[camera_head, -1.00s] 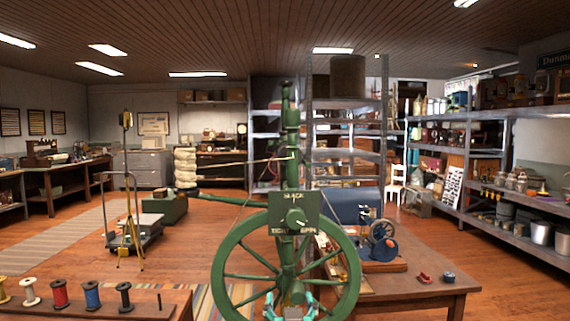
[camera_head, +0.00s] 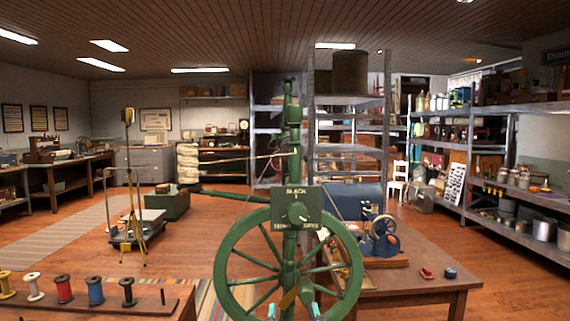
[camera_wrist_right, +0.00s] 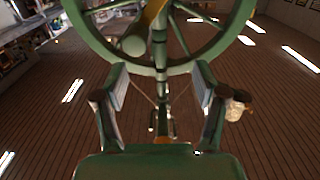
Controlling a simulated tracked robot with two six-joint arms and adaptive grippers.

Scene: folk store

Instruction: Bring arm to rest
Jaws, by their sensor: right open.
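My right gripper (camera_head: 294,312) shows only at the bottom edge of the head view, as two pale cyan fingertips in front of the lower part of a green spoked wheel (camera_head: 222,266). In the right wrist view the right gripper (camera_wrist_right: 160,88) is open, its two fingers wide apart with nothing held between them. The green wheel (camera_wrist_right: 86,38) arches across the top of that view, beyond the fingertips. Most of my right arm is out of sight in the head view. My left gripper is in neither view.
A green post with a dial plate (camera_head: 291,207) rises at the wheel. A wooden table (camera_head: 420,292) with a small machine (camera_head: 382,236) stands close on the right. A bench with several thread spools (camera_head: 95,292) is at lower left. Open floor (camera_head: 85,275) lies behind it.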

